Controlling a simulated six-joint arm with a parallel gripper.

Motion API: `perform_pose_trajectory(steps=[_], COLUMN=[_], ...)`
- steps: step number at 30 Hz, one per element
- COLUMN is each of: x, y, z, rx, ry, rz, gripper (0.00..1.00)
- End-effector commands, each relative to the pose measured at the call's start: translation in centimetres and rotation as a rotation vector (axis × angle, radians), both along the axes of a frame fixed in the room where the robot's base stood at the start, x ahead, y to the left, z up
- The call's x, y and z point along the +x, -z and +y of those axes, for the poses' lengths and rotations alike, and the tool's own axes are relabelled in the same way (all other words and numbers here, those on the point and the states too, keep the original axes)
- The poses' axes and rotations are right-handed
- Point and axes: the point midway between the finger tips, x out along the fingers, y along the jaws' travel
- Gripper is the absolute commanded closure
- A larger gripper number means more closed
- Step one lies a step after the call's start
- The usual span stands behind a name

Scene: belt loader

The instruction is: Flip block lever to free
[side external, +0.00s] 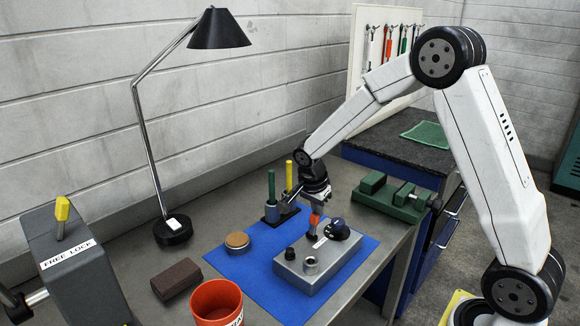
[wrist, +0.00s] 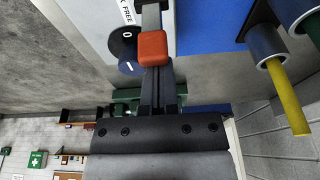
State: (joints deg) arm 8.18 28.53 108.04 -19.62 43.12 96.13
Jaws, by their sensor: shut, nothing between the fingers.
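The grey block (side external: 318,272) lies on a blue mat (side external: 235,267) in the side external view. Its lever has an orange cap (side external: 315,220), which also shows large in the wrist view (wrist: 153,47) on a flat metal stem (wrist: 152,17). A white label (wrist: 128,12) beside the stem reads "FREE" with a cut-off word before it. My gripper (side external: 317,204) is shut and empty, pointing down right at the cap. In the wrist view its dark fingers (wrist: 157,85) end at the cap. I cannot tell whether they touch it, or which way the lever is set.
A dark knob (side external: 339,228) stands on the block beside the lever. Another lever with a yellow handle (side external: 62,209) is on a grey "FREE LOCK" box (side external: 75,268) at far left. A holder with green and yellow tools (side external: 278,213) stands behind; a green vise (side external: 390,198) is right.

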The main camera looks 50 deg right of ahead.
Motion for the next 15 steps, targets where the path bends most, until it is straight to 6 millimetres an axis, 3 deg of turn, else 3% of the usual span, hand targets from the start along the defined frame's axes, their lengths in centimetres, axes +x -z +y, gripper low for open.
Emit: perform_pose_trajectory(steps=[15], x=[0.0], y=[-0.3], z=[2.4], rx=[-0.33], ry=[-0.006], rz=[0.001], gripper=[1.0])
